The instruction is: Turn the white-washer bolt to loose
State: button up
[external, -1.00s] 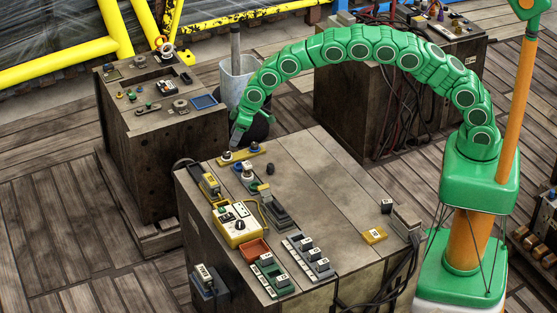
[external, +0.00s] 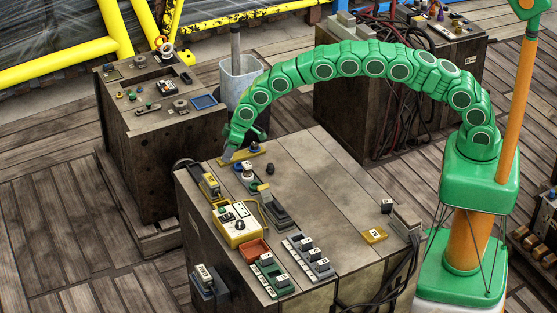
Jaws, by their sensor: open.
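A yellow plate (external: 243,156) lies at the far left edge of the near workbench's top. A small blue-topped bolt (external: 253,148) stands on its right end. The plate's left end, where a small dark-topped bolt with a pale base showed earlier, is now covered by my gripper (external: 227,156). I cannot tell for sure whether that hidden bolt has the white washer. My gripper points down over that end, its tips close to the plate. It is open; whether the tips touch or straddle the bolt is too small to tell.
Close by on the bench (external: 325,190) stand a white-based knob (external: 248,172), a black knob (external: 269,169) and a yellow switch box (external: 238,224). The bench's middle is clear. A grey bin (external: 238,78) stands behind.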

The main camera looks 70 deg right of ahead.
grip_shut()
dwell(0.3)
jog(key=shift+n, duration=0.3)
jog(key=n, duration=0.1)
jog(key=n+y, duration=0.1)
jog(key=n, duration=0.1)
jog(key=shift+d+g+y, duration=0.2)
jog(key=shift+g+y, duration=0.1)
jog(key=n+g+y, duration=0.1)
jog(key=n, duration=0.3)
jog(key=shift+w, duration=0.15)
jog(key=shift+f+n+g, duration=0.1)
jog(key=shift+n+g, duration=0.7)
jog(key=shift+n, duration=1.4)
jog(key=shift+w+y, duration=0.1)
jog(key=shift+y, duration=0.2)
jog(key=shift+n+g, duration=0.5)
jog(key=shift+n, duration=0.7)
